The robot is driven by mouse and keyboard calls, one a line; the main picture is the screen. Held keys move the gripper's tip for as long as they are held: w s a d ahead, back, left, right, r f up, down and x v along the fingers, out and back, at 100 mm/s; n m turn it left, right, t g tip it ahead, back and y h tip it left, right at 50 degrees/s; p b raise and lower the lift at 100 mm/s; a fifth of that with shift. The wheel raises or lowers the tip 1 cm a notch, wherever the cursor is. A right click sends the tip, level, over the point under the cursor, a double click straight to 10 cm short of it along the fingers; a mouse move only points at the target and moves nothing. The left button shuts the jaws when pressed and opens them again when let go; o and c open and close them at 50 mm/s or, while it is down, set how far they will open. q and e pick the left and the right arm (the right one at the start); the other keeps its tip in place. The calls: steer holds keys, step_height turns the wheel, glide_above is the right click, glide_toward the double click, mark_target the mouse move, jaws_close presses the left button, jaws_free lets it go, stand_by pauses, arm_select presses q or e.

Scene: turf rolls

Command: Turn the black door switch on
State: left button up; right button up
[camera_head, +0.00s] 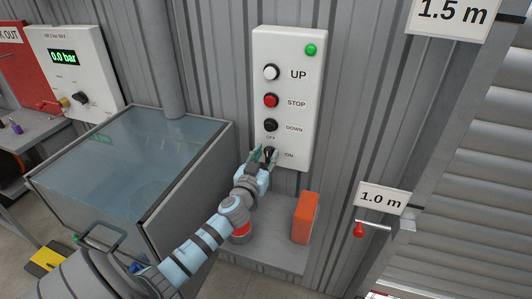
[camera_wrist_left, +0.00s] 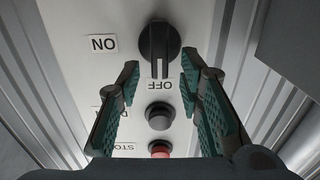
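The black door switch (camera_head: 268,151) is the lowest control on the white panel (camera_head: 283,110). In the left wrist view, which is upside down, the switch (camera_wrist_left: 159,45) has its narrow handle toward the OFF label (camera_wrist_left: 160,85); the ON label (camera_wrist_left: 104,43) is to its left. My left gripper (camera_head: 262,155) is at the switch, partly hiding it in the head view. In the wrist view its two green-padded fingers (camera_wrist_left: 160,68) are apart, with gaps to the handle on both sides. I see no contact. My right gripper is not in view.
Above the switch are the black DOWN button (camera_head: 270,125), red STOP button (camera_head: 270,100), white UP button (camera_head: 271,72) and a green lamp (camera_head: 311,50). An orange box (camera_head: 305,217) stands on a shelf below. A glass-topped tank (camera_head: 130,160) stands left of my arm.

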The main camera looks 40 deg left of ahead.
arm_select(q)
steer(key=shift+w, duration=0.25)
steer(key=shift+s, duration=0.1)
jaws_close()
steer(key=shift+m, duration=0.4)
steer(key=m, duration=0.2)
steer(key=shift+d+m, duration=0.25)
steer(key=shift+m, duration=0.05)
steer(key=m, duration=0.3)
steer(key=shift+w+d+f+m, duration=0.2)
steer(key=shift+d+m, duration=0.05)
steer(key=shift+m, duration=0.05)
steer(key=m, duration=0.3)
steer(key=f+m, duration=0.1)
steer(key=m, duration=0.6)
steer(key=shift+w+d+f+m, duration=0.1)
steer(key=shift+d+f+m, duration=0.2)
steer(key=shift+d+m, duration=0.1)
